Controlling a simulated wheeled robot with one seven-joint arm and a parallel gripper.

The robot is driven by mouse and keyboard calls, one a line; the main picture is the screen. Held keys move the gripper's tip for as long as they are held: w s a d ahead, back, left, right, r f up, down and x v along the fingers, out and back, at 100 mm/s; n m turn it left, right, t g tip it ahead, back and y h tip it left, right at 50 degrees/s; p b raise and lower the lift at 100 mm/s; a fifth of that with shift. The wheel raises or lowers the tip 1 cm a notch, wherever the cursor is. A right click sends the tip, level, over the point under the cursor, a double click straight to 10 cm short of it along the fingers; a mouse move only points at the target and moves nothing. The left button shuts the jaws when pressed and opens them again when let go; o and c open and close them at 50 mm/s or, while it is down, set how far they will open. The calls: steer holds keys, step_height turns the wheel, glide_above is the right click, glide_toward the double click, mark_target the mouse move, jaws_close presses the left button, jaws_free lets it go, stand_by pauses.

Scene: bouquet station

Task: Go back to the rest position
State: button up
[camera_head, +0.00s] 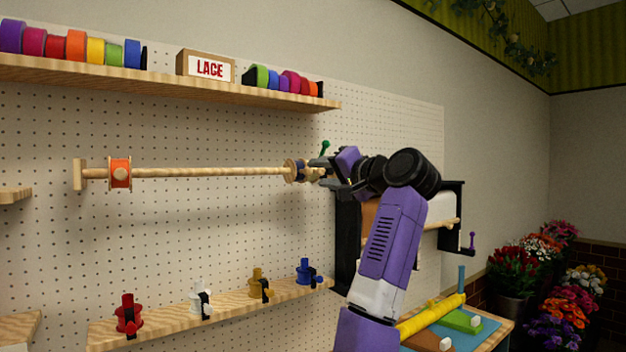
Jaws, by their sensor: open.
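My gripper (322,175) is at the right end of a horizontal wooden rod (210,172) mounted in front of the pegboard. Its jaws are open and lie close to a small spool (293,171) at that end; I cannot tell whether they touch it. Part of the spool is hidden by the gripper. An orange spool (120,173) sits around the rod near its left end. My purple arm reaches up from the lower right to the gripper.
An upper shelf (150,86) holds coloured ribbon rolls and a LACE sign (206,67). A lower shelf (225,311) holds red, white, yellow and blue items. A black-framed paper roll holder (437,212) is behind my arm. A worktable (493,337) and flowers (545,262) stand right.

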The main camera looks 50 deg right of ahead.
steer(key=shift+v, duration=1.15)
